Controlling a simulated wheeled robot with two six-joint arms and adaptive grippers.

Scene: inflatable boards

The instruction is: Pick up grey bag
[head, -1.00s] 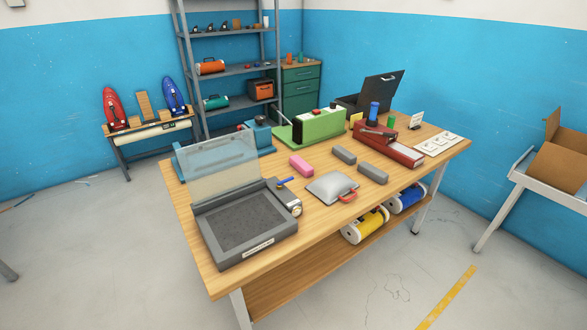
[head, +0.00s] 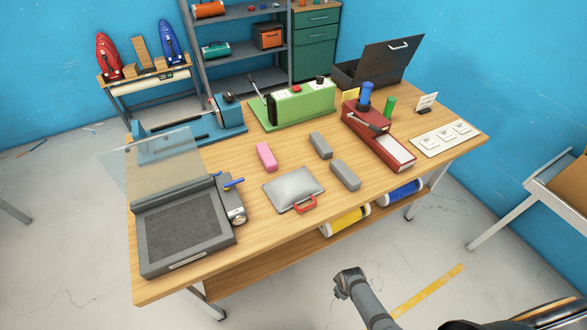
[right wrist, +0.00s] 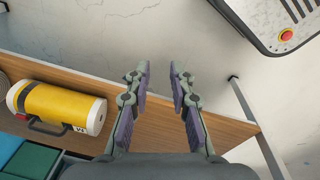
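The grey bag (head: 290,186) lies flat on the wooden table (head: 225,253), near its front edge. It is silvery grey with a red handle (head: 305,204) facing the front. Part of my right arm (head: 362,296) shows at the bottom of the head view, in front of the table and apart from the bag. In the right wrist view my right gripper (right wrist: 159,72) is open and empty, with its fingers apart in front of the table's lower shelf. The bag does not show in that view. My left gripper is not in view.
A grey machine with a clear raised lid (head: 183,232) stands left of the bag. A pink block (head: 266,156) and two grey blocks (head: 345,175) lie around it. A red device (head: 378,138) stands right. A yellow roll (right wrist: 58,107) lies on the lower shelf.

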